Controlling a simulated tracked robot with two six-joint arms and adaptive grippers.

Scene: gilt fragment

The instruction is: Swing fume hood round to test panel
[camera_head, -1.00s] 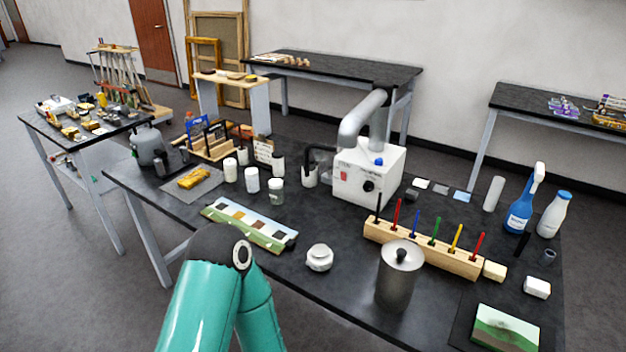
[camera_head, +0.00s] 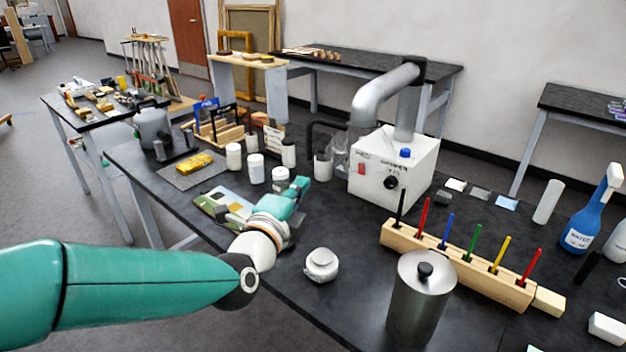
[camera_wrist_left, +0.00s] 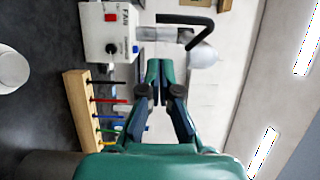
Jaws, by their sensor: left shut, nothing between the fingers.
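The fume hood is a white fan box (camera_head: 392,178) with a fat silver duct (camera_head: 380,92) bending toward the left. A clear hood mouth (camera_head: 340,152) with a black bent handle (camera_head: 318,126) hangs at the duct's left end. My left gripper (camera_head: 301,186) is shut and empty, apart from the handle, in front of the jars. The test panel (camera_head: 222,204), a painted board with swatches, lies left of it, partly hidden by my arm. My right gripper is out of view.
White jars (camera_head: 255,168) and a grey cup (camera_head: 323,168) stand close to my left gripper. Bare table lies between pot and fan box.

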